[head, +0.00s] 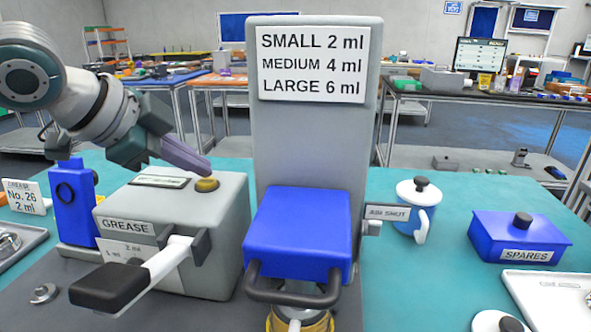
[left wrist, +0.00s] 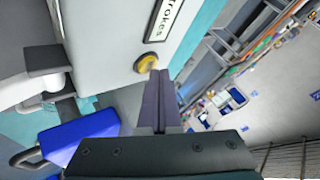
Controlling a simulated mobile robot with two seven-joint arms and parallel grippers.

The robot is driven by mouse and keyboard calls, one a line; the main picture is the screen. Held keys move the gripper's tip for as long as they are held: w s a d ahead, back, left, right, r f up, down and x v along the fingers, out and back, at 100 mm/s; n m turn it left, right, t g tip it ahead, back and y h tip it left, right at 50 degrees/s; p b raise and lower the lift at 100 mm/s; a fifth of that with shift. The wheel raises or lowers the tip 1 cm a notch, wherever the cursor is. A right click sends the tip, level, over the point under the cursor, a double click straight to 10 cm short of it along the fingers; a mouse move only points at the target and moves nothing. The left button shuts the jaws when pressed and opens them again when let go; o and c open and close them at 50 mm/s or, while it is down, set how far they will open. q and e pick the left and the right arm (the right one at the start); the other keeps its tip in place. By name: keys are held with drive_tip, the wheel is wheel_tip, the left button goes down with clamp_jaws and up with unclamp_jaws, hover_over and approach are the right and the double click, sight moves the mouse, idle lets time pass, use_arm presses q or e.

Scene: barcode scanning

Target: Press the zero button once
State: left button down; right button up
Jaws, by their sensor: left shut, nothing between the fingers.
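The zero button is a round yellow-brown knob (head: 207,184) on top of the grey GREASE box (head: 222,210). It also shows in the left wrist view (left wrist: 147,63), by a label ending in "trokes" (left wrist: 164,18). My left gripper (head: 205,170) reaches in from the left, shut and empty, with its fingertips just above the button in the head view. In the left wrist view its closed fingers (left wrist: 159,76) end right beside the button. I cannot tell whether they touch it. My right gripper is not in view.
A lever with a black grip (head: 110,288) sticks out from the box's front. A blue block (head: 298,228) and a tall grey panel with a size sign (head: 314,62) stand to the right. A blue post (head: 75,200) stands left. A mug (head: 418,205) and SPARES box (head: 520,240) stand further right.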

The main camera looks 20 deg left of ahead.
sight(198, 184)
use_arm(q)
drive_tip(key=shift+f, duration=0.5)
idle(0.8)
drive_tip(key=shift+r, duration=0.1)
drive_tip(key=shift+r+p, duration=0.8)
drive_tip(key=shift+p, duration=0.3)
wheel_tip(198, 184, up, 5)
drive_tip(key=p, duration=0.6)
drive_tip(key=shift+r, duration=0.1)
